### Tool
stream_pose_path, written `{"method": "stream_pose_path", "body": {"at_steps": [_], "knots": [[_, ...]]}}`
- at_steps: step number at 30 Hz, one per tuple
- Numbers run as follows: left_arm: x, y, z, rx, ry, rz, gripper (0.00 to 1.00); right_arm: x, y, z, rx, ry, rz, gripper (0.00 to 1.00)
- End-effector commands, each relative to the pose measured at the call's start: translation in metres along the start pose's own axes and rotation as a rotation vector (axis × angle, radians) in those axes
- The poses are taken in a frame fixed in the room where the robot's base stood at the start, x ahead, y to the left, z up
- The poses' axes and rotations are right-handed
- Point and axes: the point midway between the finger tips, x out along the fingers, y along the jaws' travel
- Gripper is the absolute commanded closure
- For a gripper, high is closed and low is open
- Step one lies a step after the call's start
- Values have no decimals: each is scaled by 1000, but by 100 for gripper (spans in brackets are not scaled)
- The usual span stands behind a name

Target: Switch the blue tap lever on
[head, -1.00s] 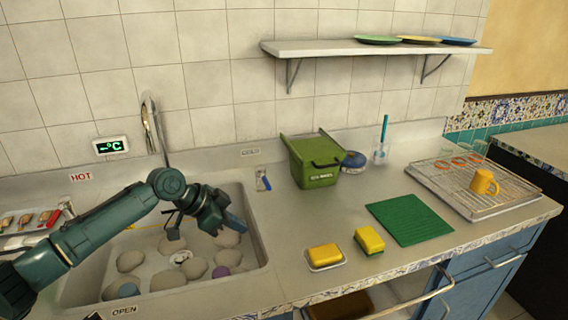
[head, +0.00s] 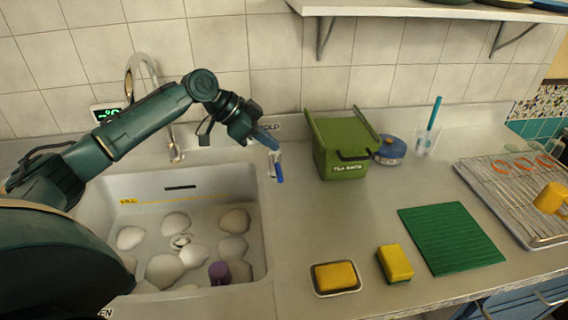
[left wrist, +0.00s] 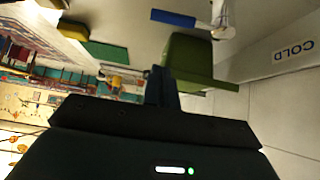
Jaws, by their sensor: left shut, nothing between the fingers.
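The blue tap lever (head: 280,172) hangs down from a small metal tap on the counter, just right of the sink, under the COLD label. It also shows in the left wrist view (left wrist: 173,18) near the top, on the metal tap body (left wrist: 222,20). My left gripper (head: 267,139) is shut and empty, just above and slightly left of the lever. Its closed fingers show in the left wrist view (left wrist: 161,85), with a gap in the picture to the lever. I cannot tell whether the fingers touch the tap. My right gripper is not in view.
The sink (head: 90,215) holds several pale stones and a purple object (head: 219,272). A tall curved faucet (head: 132,88) stands behind it. A green bin (head: 340,150) is close right of the tap. Sponges (head: 395,262) and a green mat (head: 450,238) lie further right.

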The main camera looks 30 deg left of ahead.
Motion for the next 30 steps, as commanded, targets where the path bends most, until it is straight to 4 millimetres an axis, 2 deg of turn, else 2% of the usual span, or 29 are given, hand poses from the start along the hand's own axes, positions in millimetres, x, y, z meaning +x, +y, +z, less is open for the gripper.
{"method": "stream_pose_path", "body": {"at_steps": [5, 10, 23, 25, 30], "knots": [[1, 0, 0, 0, 0, 1, 100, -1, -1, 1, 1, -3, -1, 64], [16, 1, -1, -1, 1, 3, 100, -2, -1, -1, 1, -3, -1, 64], [104, 1, -2, 0, 1, 2, 100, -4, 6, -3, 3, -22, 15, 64], [91, -1, 13, -4, -5, -3, 100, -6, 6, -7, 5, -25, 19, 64], [82, 0, 29, -1, -2, 0, 100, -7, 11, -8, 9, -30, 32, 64]]}}
